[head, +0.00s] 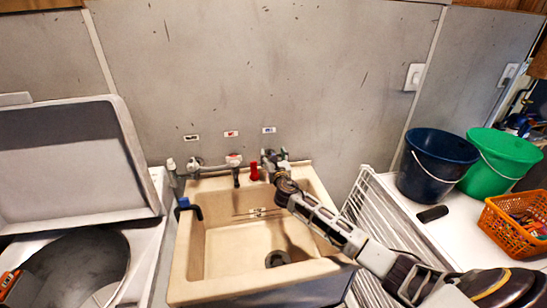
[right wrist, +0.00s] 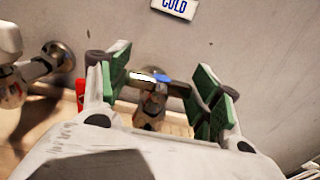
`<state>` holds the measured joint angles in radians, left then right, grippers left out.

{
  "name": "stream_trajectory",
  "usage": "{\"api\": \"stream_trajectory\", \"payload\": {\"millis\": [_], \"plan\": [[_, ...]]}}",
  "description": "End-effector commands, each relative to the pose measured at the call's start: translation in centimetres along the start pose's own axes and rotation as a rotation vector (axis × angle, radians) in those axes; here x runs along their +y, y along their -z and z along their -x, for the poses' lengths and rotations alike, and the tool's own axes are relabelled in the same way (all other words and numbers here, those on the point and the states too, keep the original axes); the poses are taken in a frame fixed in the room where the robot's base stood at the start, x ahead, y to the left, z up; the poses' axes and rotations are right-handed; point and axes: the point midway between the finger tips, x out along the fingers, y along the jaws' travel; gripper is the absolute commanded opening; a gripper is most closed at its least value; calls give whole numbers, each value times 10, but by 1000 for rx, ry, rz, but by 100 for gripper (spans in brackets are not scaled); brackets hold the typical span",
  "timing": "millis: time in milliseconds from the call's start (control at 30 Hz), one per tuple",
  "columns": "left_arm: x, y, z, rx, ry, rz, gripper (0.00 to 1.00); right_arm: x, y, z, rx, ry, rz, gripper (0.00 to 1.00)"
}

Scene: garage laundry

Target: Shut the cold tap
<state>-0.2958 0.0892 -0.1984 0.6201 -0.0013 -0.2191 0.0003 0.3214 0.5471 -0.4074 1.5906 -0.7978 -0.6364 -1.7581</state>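The cold tap (right wrist: 150,105) is a metal wall tap with a bar handle (right wrist: 150,77) carrying a blue mark, below a COLD label (right wrist: 174,7) in the right wrist view. In the head view its label (head: 269,130) is the rightmost of three above the sink; the tap itself is mostly hidden by my right gripper (head: 271,162). In the right wrist view my right gripper (right wrist: 162,70) is open, with green-padded fingers on either side of the handle. The handle reaches close to both pads; I cannot tell whether they touch. My left gripper is not in view.
The beige sink (head: 180,270) lies below the taps. A middle tap (head: 234,162) and a red object (head: 253,172) are close on the left. A white drying rack (head: 368,215), dark blue bucket (head: 435,165), green bucket (head: 500,160) and orange basket (head: 510,225) stand right.

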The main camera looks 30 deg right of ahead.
Motion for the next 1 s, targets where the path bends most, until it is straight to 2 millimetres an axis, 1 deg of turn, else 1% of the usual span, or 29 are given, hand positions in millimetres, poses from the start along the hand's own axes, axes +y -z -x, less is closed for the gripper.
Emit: {"api": "stream_trajectory", "payload": {"millis": [33, 67, 100, 333, 400, 567, 767, 1000], "plan": [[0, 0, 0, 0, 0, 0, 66, 0, 0, 0, 0, 0, 0, 75], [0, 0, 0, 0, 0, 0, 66, 0, 0, 0, 0, 0, 0, 79], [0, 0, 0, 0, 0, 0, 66, 0, 0, 0, 0, 0, 0, 80], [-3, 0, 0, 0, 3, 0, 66, 0, 0, 0, 0, -1, 0, 80], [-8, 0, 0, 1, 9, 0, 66, 0, 0, 0, 0, -1, 1, 80], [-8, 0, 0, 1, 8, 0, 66, 0, 0, 2, 0, -1, 1, 80], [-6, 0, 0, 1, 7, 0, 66, 0, 0, 12, 0, -2, 2, 80], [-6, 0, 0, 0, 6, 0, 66, 0, 1, 34, 1, -2, 1, 80]]}}
